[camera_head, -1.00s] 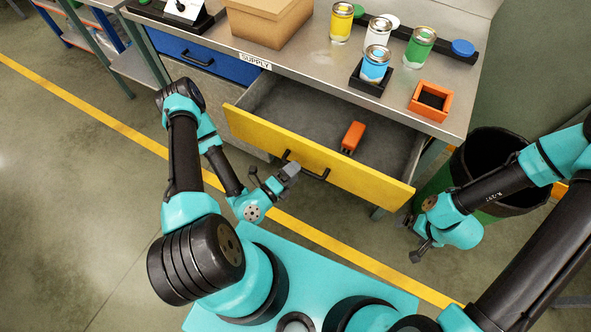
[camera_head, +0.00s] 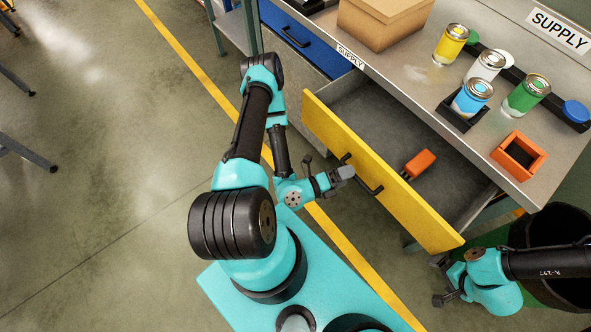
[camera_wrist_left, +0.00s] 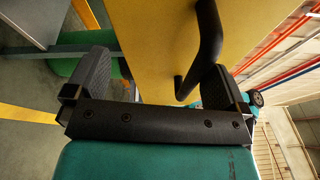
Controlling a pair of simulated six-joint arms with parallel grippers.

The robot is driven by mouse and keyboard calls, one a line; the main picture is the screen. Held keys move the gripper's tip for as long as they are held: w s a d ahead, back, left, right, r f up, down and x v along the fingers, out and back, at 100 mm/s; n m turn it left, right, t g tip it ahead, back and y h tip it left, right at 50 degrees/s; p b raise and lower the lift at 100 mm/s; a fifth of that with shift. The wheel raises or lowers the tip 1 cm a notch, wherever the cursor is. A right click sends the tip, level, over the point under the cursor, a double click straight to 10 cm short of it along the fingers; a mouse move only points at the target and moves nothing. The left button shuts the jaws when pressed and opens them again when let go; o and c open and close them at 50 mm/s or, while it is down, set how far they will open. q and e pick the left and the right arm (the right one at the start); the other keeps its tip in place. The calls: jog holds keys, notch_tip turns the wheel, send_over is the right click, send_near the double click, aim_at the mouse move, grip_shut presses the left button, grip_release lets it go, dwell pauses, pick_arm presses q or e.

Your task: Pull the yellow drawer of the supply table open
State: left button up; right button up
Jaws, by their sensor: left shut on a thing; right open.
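The yellow drawer (camera_head: 385,178) of the supply table (camera_head: 420,85) stands well out from the table, with its grey inside showing. Its dark bar handle (camera_head: 362,176) is on the yellow front. My left gripper (camera_head: 346,172) is at the left end of the handle, shut on it. In the left wrist view the handle (camera_wrist_left: 208,45) shows close to the right finger, against the yellow front; the exact contact is hard to see. My right gripper (camera_head: 440,281) is open and empty, below the drawer's right corner in the picture.
An orange object (camera_head: 418,163) lies in the drawer. On the tabletop are a cardboard box (camera_head: 382,22), several paint cans and an orange square holder (camera_head: 518,156). A shut blue drawer (camera_head: 300,35) is at the left. A dark bin (camera_head: 555,240) stands by my right arm.

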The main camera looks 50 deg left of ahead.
pick_arm(q)
jog(key=shift+f+v, duration=0.15)
jog(key=shift+v, duration=0.45)
jog(key=shift+f+v, duration=0.15)
jog(key=shift+v, duration=0.5)
jog(key=shift+s+a, duration=0.1)
jog(key=shift+s, duration=0.05)
jog(key=shift+c, duration=0.7)
jog(key=shift+s+a, duration=0.15)
jog(key=c, duration=0.6)
jog(key=a+f+v, duration=0.1)
jog(key=f+v, duration=0.1)
jog(key=v, duration=1.4)
jog(key=shift+a+f, duration=0.3)
jog(key=shift+f, duration=0.05)
jog(key=shift+c, duration=0.4)
